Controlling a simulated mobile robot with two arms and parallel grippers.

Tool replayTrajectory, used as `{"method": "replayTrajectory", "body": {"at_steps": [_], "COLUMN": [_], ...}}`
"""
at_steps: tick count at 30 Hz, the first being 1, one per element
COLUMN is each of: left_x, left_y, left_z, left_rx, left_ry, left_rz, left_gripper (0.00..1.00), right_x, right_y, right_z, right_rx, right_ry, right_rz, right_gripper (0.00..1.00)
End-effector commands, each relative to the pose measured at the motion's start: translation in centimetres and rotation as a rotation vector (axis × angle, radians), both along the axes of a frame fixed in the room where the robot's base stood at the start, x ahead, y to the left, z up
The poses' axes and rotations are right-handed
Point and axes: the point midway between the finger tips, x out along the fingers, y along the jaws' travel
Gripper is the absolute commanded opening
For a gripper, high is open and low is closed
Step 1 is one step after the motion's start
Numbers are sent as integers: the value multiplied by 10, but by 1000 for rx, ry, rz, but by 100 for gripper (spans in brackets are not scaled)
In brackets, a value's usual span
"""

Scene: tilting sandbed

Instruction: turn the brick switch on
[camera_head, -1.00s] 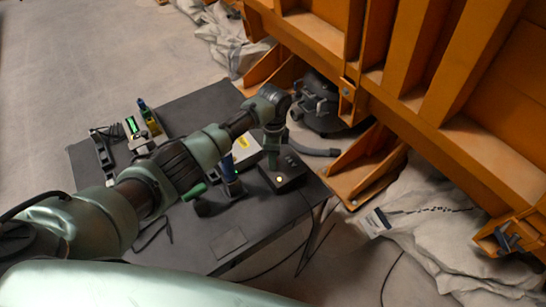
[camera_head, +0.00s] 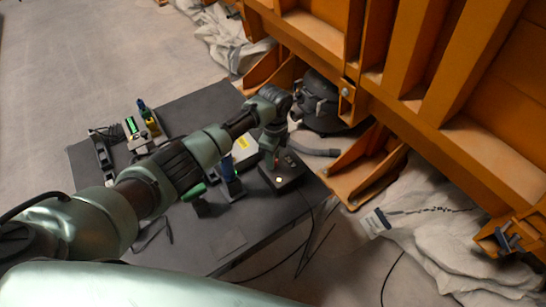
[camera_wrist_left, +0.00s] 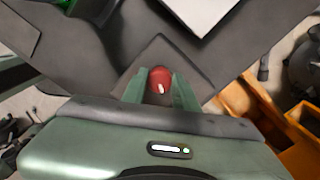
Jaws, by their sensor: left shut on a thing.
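The brick switch appears as a small black box (camera_head: 291,179) near the right edge of the dark table, with a pale light spot on top. In the left wrist view its dark top (camera_wrist_left: 165,49) lies under my gripper. A round red knob (camera_wrist_left: 160,76) with a white mark sits between my green fingers. My left gripper (camera_head: 273,159) comes down over the box from above. It also shows in the left wrist view (camera_wrist_left: 158,92), shut on the red knob, one finger on each side. The lower part of the knob is hidden. My right gripper is not in view.
On the dark table (camera_head: 230,243) stand a blue-and-black tool (camera_head: 231,182), a white box with a yellow label (camera_head: 243,149) and a device with a green display (camera_head: 132,127). A large orange steel frame (camera_head: 400,95) rises behind. The table's front part is mostly clear.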

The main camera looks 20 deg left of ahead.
Motion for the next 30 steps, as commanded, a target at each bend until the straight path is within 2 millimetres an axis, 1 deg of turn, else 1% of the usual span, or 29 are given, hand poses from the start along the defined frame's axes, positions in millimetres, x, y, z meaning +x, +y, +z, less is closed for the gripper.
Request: {"method": "replayTrajectory", "body": {"at_steps": [2, 3, 5, 6, 14, 17, 20, 27, 30], "left_x": [1, 1, 1, 1, 0, 1, 2, 4, 4], "left_y": [-1, -1, -1, -1, 0, 0, -1, -1, -2], "left_z": [1, 1, 1, 1, 0, 5, 18, 59, 70], "left_rx": [-1, -1, -1, -1, 0, 0, -1, -2, -1], "left_ry": [-2, -2, -2, -2, -1, -1, -4, -5, -3], "left_rz": [-2, -2, -1, -1, 0, 1, 0, -1, -1], "left_gripper": [0, 31, 48, 50, 50, 50, 50, 50, 50], "right_x": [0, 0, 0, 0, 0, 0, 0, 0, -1], "right_y": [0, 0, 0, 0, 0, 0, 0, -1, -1], "right_z": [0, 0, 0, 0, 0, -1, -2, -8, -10], "right_rx": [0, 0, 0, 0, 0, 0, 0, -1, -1], "right_ry": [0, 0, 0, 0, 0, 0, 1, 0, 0], "right_rz": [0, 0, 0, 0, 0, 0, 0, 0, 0], "right_gripper": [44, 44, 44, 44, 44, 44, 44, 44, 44]}}
